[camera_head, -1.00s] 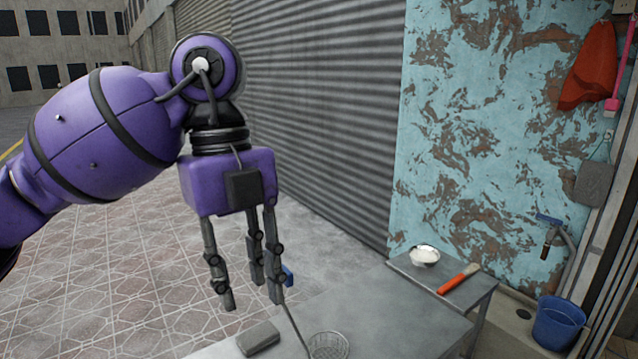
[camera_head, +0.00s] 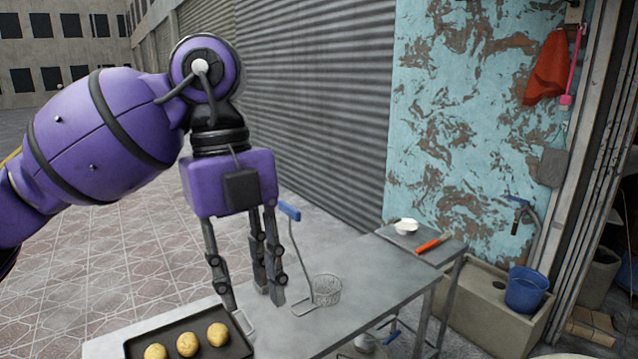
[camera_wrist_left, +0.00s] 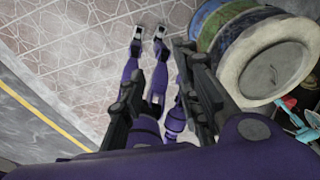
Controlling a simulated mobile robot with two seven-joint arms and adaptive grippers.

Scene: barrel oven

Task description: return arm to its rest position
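My left arm (camera_head: 105,120) comes in from the left, bent at the elbow, with its gripper (camera_head: 248,298) hanging fingers down. The fingers are spread apart and nothing is between them. My right gripper does not show clearly in either view.
The metal table (camera_head: 390,310) holds a dark tray (camera_head: 240,345) with 3 round buns (camera_head: 188,344) and a wire basket (camera_head: 326,290) with a blue handle. A blue bucket (camera_head: 527,290) stands right.

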